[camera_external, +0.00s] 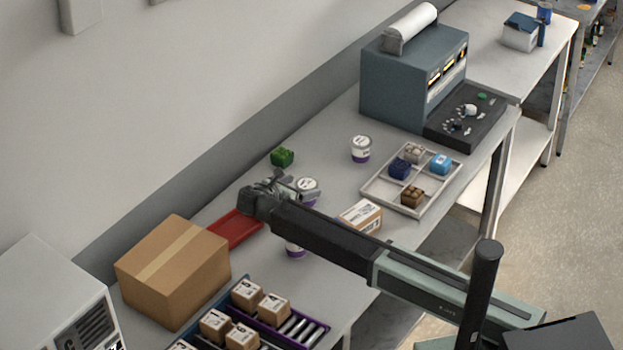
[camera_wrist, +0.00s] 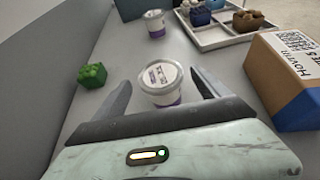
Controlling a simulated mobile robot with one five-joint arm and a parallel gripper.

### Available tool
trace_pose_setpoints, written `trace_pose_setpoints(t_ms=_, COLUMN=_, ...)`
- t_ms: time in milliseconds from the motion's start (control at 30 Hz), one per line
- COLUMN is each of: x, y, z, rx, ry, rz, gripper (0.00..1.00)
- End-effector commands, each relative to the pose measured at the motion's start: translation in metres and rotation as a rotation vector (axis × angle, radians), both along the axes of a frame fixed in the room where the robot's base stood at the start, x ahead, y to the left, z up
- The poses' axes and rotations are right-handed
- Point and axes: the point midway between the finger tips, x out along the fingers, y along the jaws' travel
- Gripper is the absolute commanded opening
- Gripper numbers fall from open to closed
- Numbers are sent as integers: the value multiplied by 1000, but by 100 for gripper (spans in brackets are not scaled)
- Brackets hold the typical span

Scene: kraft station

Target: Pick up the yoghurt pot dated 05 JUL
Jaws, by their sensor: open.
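Several white yoghurt pots with purple bands stand on the grey bench. One pot (camera_wrist: 161,83) stands upright between the two open fingers of my gripper (camera_wrist: 163,95) in the wrist view, a little beyond the palm. It also shows in the external view (camera_external: 308,186), partly behind my gripper (camera_external: 290,186). Its lid carries print too small to read for certain. A second pot (camera_external: 361,148) stands farther back, and shows in the wrist view (camera_wrist: 155,23). A third pot (camera_external: 295,250) is mostly hidden under my arm. I cannot read any date.
A green block (camera_external: 282,157) lies left of the pots. A labelled box (camera_external: 360,215) stands to the right, near a divided tray (camera_external: 425,206) of small items. A red tray (camera_external: 236,229) and a large carton (camera_external: 173,270) are at the left.

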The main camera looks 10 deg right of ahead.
Motion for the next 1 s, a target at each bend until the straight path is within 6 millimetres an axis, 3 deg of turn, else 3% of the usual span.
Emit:
trace_pose_setpoints(t_ms=267, x=12, y=-14, z=-9, rx=1, ry=0, rz=-1, gripper=85)
trace_pose_setpoints(t_ms=500, x=36, y=-43, z=-24, rx=3, ry=0, rz=-1, gripper=85)
trace_pose_setpoints(t_ms=733, x=38, y=-45, z=-22, rx=3, ry=-1, rz=2, gripper=85)
trace_pose_setpoints(t_ms=967, x=38, y=-45, z=-22, rx=3, ry=-1, rz=1, gripper=21)
trace_pose_setpoints(t_ms=1000, x=38, y=-45, z=-22, rx=3, ry=-1, rz=1, gripper=19)
